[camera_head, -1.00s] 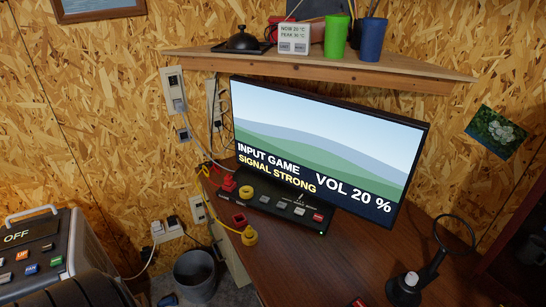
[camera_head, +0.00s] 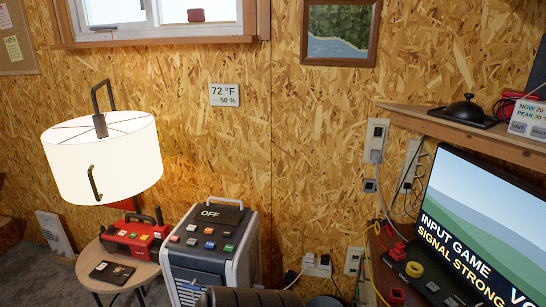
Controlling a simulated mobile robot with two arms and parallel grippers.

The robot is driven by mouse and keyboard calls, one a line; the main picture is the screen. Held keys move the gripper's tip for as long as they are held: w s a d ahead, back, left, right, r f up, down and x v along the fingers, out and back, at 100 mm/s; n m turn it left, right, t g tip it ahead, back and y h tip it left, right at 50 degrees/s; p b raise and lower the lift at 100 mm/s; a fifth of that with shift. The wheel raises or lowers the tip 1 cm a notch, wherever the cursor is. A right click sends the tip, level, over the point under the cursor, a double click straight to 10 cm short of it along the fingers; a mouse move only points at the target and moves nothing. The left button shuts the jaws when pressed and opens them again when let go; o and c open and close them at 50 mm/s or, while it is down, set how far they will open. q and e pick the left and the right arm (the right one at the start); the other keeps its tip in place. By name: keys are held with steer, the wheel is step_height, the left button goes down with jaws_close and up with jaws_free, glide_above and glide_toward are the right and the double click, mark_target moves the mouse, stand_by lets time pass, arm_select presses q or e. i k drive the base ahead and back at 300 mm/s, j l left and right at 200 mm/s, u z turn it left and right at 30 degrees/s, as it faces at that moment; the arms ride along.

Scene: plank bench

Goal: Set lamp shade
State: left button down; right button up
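The lamp shade (camera_head: 88,170) is a white drum, lit, at the left of the head view. It has a dark handle on its side and a dark bracket rising from its top. It shows above a small round table (camera_head: 130,277), and it looks slightly tilted in this view. What holds it up from below is mostly hidden by the shade. Neither of my grippers can be made out in the head view.
A red device (camera_head: 138,236) with buttons and a dark panel stand on the round table. A grey box (camera_head: 207,250) reading OFF stands beside it. A monitor (camera_head: 480,215) and a corner shelf (camera_head: 455,128) are at the right. A window is above the shade.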

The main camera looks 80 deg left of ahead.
mark_target(98, 159)
steer(key=j+u, duration=0.15)
steer(key=u, duration=0.3)
steer(key=k+j+u, duration=0.1)
steer(key=u, duration=0.35)
steer(key=j+u, duration=0.2)
steer(key=u, duration=0.3)
steer(key=l+u, duration=0.1)
steer(key=u, duration=0.35)
steer(key=l+u, duration=0.1)
steer(key=u, duration=0.85)
steer(key=k+l+u, duration=0.1)
steer(key=u, duration=0.8)
steer(key=k, duration=0.05)
